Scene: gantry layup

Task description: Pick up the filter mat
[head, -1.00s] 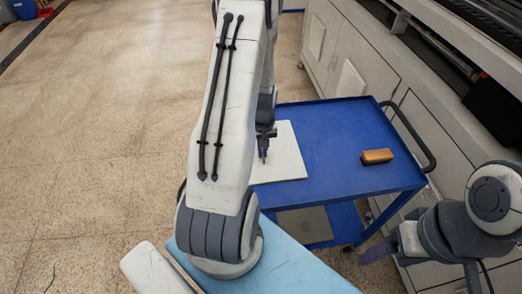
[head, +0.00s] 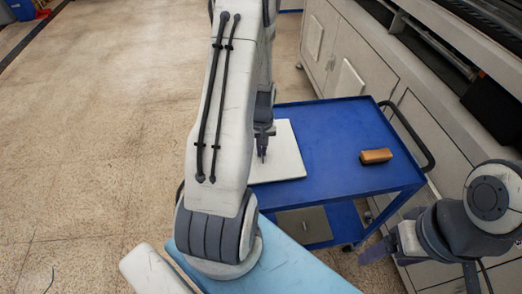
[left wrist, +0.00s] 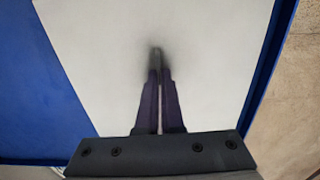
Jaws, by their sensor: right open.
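The filter mat (head: 285,153) is a flat white sheet at the left end of the blue cart's top. It also fills much of the left wrist view (left wrist: 215,60). My left gripper (head: 262,152) points down at the mat, its fingertips at the mat's surface with a dark shadow around them. In the left wrist view its two fingers (left wrist: 158,75) are close together, with only a thin gap, and look shut on the mat. My arm hides the mat's left part in the head view. My right gripper (head: 377,250) is open and empty, in front of the cart at lower right.
The blue cart top (head: 335,130) is bare between the mat and an orange-brown block (head: 376,156). A dark handle (head: 412,135) rises at the cart's right end. A grey machine (head: 385,60) stands behind it. A light blue surface (head: 290,265) lies in front.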

